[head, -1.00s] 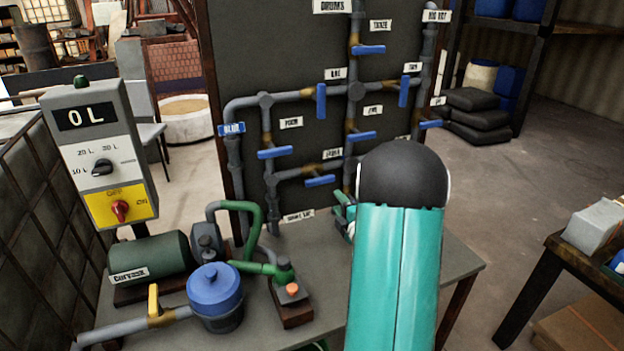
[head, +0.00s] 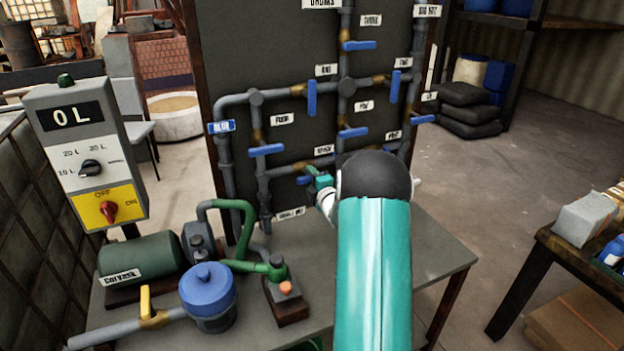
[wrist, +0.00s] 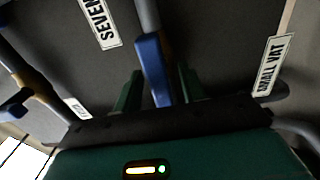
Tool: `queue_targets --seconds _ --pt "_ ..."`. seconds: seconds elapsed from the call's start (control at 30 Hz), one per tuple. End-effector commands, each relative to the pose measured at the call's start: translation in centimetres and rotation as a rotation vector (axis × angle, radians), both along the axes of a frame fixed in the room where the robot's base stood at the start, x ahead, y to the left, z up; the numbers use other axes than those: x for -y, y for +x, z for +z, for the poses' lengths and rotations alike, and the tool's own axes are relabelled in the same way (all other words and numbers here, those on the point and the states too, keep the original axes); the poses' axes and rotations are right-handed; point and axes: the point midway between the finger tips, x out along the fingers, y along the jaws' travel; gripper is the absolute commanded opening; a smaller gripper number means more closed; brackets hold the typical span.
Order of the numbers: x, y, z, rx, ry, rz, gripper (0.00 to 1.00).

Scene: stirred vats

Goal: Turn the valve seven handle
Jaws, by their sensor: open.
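The blue valve seven handle (wrist: 153,68) shows in the wrist view below and right of the plate reading "SEVEN" (wrist: 97,22). It lies between the two green fingers of my open gripper (wrist: 159,80); whether they touch it I cannot tell. In the head view my gripper (head: 318,180) is at the lower pipe on the dark panel. The left end of the handle (head: 303,180) shows beside it, and the rest is hidden by the gripper. The plate above it (head: 324,150) is too blurred to read there.
A "SMALL VAT" plate (wrist: 273,65) is to the right in the wrist view. A bench (head: 430,262) with pump, blue pot (head: 208,290) and control box (head: 88,155) stands in front.

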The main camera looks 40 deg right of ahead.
Motion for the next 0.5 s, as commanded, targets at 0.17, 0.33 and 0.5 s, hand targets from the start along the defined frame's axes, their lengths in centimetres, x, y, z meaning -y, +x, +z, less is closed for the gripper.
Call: queue_targets --seconds 0.17,0.33,0.5 --pt "0.11 0.16 -0.01 0.000 0.000 -0.001 0.41" --pt "0.11 0.12 -0.01 0.000 0.000 -0.001 0.25" --pt "0.12 0.11 0.01 0.000 0.000 -0.001 0.00"
